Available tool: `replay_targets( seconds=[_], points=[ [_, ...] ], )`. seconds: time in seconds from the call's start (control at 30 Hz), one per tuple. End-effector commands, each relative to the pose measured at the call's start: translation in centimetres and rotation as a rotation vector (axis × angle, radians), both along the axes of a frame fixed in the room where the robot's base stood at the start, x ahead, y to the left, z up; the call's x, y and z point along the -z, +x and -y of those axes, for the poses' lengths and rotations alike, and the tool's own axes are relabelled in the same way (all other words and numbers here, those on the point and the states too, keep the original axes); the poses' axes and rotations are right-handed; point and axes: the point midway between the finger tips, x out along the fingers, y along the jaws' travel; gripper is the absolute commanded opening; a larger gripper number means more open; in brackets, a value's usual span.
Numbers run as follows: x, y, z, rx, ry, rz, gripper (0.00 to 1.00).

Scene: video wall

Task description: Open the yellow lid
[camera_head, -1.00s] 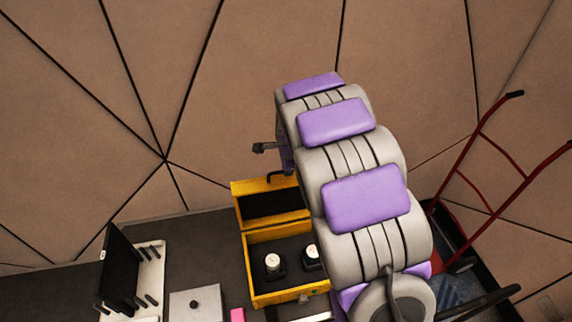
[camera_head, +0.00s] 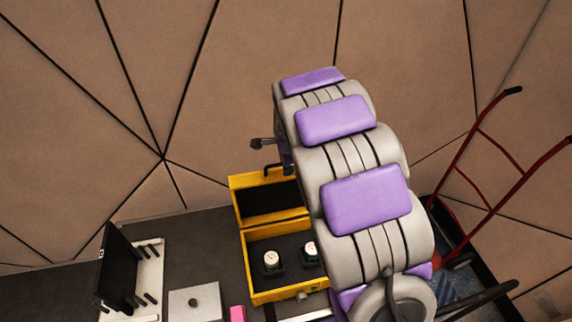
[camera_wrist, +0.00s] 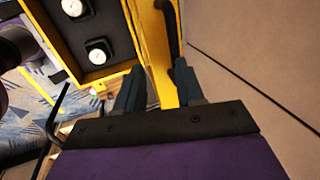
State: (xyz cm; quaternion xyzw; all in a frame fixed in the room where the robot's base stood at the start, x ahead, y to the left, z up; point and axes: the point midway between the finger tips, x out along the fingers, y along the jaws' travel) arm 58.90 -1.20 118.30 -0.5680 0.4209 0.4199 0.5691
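The yellow lid (camera_head: 236,203) stands raised at the back of the yellow box (camera_head: 283,296), its dark inner face showing in the head view. A dark handle (camera_head: 272,168) is at its top edge. The box is open, with two white-topped items (camera_head: 271,258) inside. In the wrist view, the lid's yellow edge (camera_wrist: 157,50) runs between the two fingers of my gripper (camera_wrist: 160,80). The fingers stand apart on either side of it; I cannot tell whether they touch it. In the head view my purple and grey arm hides the gripper and the lid's right end.
A black panel on a white stand (camera_head: 148,280) and a grey plate with a knob (camera_head: 194,302) lie left of the box. A red hand truck (camera_head: 493,150) stands at the right. The tan panelled wall (camera_head: 90,120) rises close behind.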

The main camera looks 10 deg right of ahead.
Motion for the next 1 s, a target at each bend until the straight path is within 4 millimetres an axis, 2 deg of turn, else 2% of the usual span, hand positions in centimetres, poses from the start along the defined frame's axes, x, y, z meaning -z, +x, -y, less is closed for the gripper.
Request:
replay_targets(
  seconds=[0.4, 0.6, 0.8, 1.0],
  points=[
    [-8.7, -2.3, 0.0, 0.0, -0.001, 0.009, 0.38],
    [-12.4, -3.6, 0.0, 0.0, -0.001, 0.002, 0.38],
    [-14.8, -4.3, 0.0, 0.0, -0.001, 0.002, 0.38],
    [-15.5, -4.6, 0.0, 0.0, -0.001, -0.002, 0.38]
  ],
)
